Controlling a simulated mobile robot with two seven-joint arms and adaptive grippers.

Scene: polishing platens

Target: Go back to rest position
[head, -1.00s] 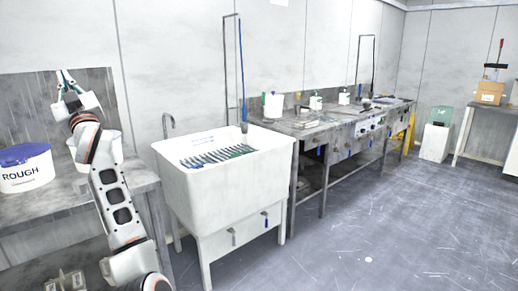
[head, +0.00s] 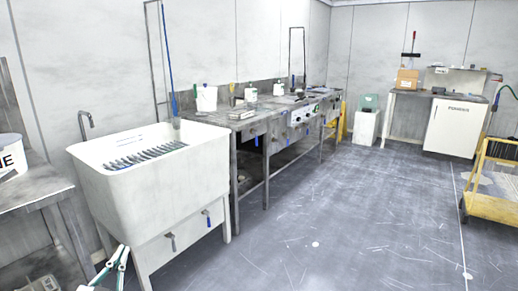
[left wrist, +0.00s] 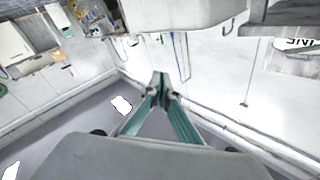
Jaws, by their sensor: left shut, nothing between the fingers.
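My left gripper (head: 120,256) shows at the lower left of the head view, low in front of the white sink. Its green fingers come together and hold nothing. In the left wrist view the left gripper (left wrist: 162,88) has its fingertips meeting in the middle, with nothing between them. My right gripper is in neither view.
A white sink (head: 155,200) with a rack inside stands at the left. A side table (head: 40,185) with a white tub (head: 12,155) is at the far left. A steel bench (head: 250,125) lines the wall. A yellow cart (head: 490,180) stands at right. The middle floor is clear.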

